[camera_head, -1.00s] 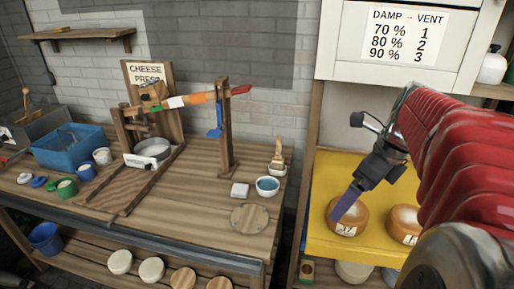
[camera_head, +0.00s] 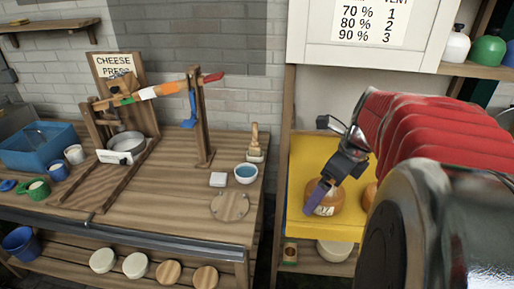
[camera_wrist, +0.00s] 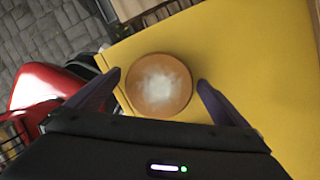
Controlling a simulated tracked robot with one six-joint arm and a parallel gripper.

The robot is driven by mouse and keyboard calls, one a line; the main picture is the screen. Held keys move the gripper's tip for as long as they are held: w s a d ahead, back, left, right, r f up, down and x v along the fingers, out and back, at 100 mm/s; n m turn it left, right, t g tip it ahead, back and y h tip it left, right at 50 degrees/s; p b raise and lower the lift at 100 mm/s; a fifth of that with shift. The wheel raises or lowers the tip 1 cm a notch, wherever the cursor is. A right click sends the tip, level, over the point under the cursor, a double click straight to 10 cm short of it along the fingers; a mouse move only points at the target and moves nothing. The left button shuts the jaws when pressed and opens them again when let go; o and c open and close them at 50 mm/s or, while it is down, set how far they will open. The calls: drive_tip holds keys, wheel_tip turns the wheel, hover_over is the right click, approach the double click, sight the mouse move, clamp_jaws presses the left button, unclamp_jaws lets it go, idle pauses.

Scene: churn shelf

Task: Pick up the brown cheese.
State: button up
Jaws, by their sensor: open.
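A round brown cheese (camera_head: 326,200) with a pale label on its side sits on the yellow shelf (camera_head: 305,170). In the wrist view the brown cheese (camera_wrist: 158,86) shows from above, with a whitish patch on its top. My gripper (camera_head: 316,196) is at this cheese, with a purple finger in front of it. In the wrist view my gripper (camera_wrist: 158,85) is open, with one finger on each side of the cheese and small gaps visible. A second brown cheese (camera_head: 369,196) is to the right, mostly hidden behind my arm.
The yellow shelf is bare around the cheese in the wrist view. A wooden post (camera_head: 284,140) stands left of the shelf. A pale round cheese (camera_head: 335,250) lies on the level below. The wooden bench (camera_head: 160,205) with the cheese press (camera_head: 125,140) is to the left.

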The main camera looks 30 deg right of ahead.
drive_tip(key=shift+c, duration=0.4)
drive_tip(key=c, duration=1.4)
